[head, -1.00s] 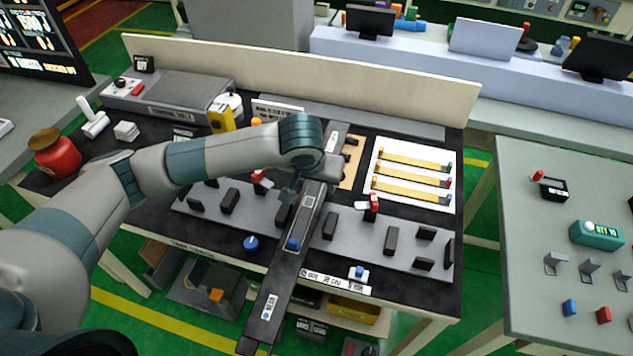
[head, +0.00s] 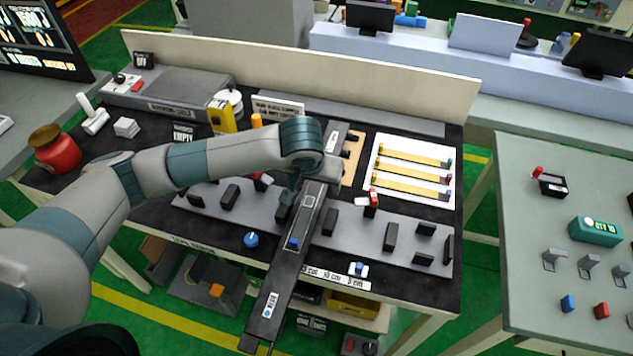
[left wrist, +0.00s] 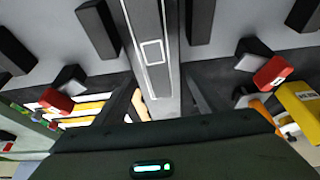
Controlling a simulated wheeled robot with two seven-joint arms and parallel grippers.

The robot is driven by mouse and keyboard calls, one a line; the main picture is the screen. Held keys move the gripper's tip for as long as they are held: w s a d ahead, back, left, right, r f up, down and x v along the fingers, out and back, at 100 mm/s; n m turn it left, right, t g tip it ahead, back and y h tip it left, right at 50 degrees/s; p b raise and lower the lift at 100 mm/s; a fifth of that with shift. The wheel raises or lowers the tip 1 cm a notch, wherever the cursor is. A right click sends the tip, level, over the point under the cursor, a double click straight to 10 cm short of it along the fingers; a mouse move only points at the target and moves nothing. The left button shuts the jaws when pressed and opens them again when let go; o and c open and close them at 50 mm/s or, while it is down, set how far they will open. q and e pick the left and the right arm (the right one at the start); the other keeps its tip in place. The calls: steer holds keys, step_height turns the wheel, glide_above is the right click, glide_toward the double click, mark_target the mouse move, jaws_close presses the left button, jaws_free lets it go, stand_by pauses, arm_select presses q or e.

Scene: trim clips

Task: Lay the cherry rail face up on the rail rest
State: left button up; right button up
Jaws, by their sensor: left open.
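I cannot pick out a clearly cherry-coloured rail. A long dark bar (head: 282,275) lies across the middle of the black table and sticks out past its front edge. It has a pale outlined strip, a blue part and a white label, and also shows in the left wrist view (left wrist: 151,52). It crosses a grey base with black upright blocks (head: 345,236); I cannot tell which part is the rail rest. My left gripper (head: 300,190) is open over the bar's far half, with its fingertips partly hidden. My right gripper is not in view.
Red clamps (head: 373,198) stand on both sides of the bar. A white board (head: 412,201) with yellow strips lies at the right. A yellow device (head: 221,116) and a red jar (head: 56,151) stand left. A low wall (head: 300,72) closes the back.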

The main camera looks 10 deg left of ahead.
arm_select(q)
steer(key=shift+r, duration=0.1)
steer(key=shift+r, duration=0.3)
steer(key=b+v, duration=0.2)
steer(key=v, duration=0.8)
steer(key=shift+s+r+b, duration=0.1)
steer(key=shift+s+b, duration=0.05)
steer(key=shift+b, duration=0.25)
steer(key=shift+s+r, duration=0.3)
steer(key=shift+r, duration=0.25)
